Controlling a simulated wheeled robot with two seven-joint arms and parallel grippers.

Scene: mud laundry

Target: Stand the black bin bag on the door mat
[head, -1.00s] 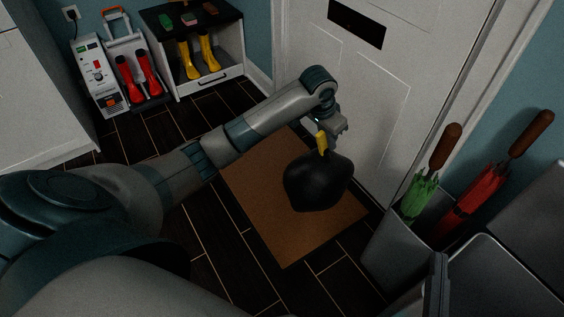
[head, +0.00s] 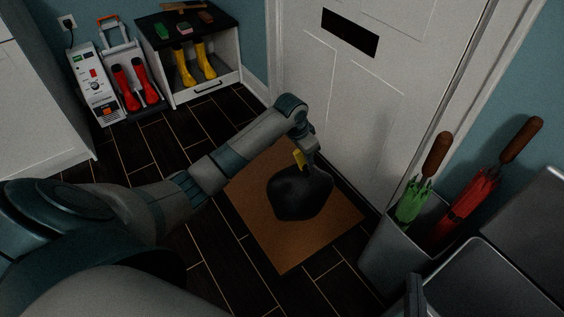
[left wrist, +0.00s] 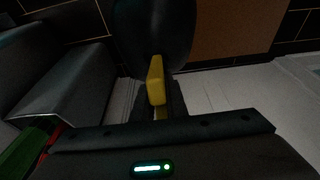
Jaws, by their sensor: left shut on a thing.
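The black bin bag (head: 299,196), a dark rounded sack with a yellow tie (head: 299,159) at its top, is over the middle of the brown door mat (head: 284,254) in the head view. My left gripper (head: 304,156) is shut on the yellow tie above the bag. In the left wrist view the tie (left wrist: 156,80) sits between the fingers, with the bag (left wrist: 152,35) beyond. The bag looks slightly tilted. I cannot tell whether its base touches the mat. A dark part at the bottom edge may be my right gripper (head: 415,294); its fingers cannot be made out.
The white door (head: 350,110) stands behind the mat. A grey umbrella stand (head: 385,258) with a green (head: 412,200) and a red umbrella (head: 470,200) is on the right. A shoe cabinet (head: 205,92) stands at the back left. Dark floor is clear left of the mat.

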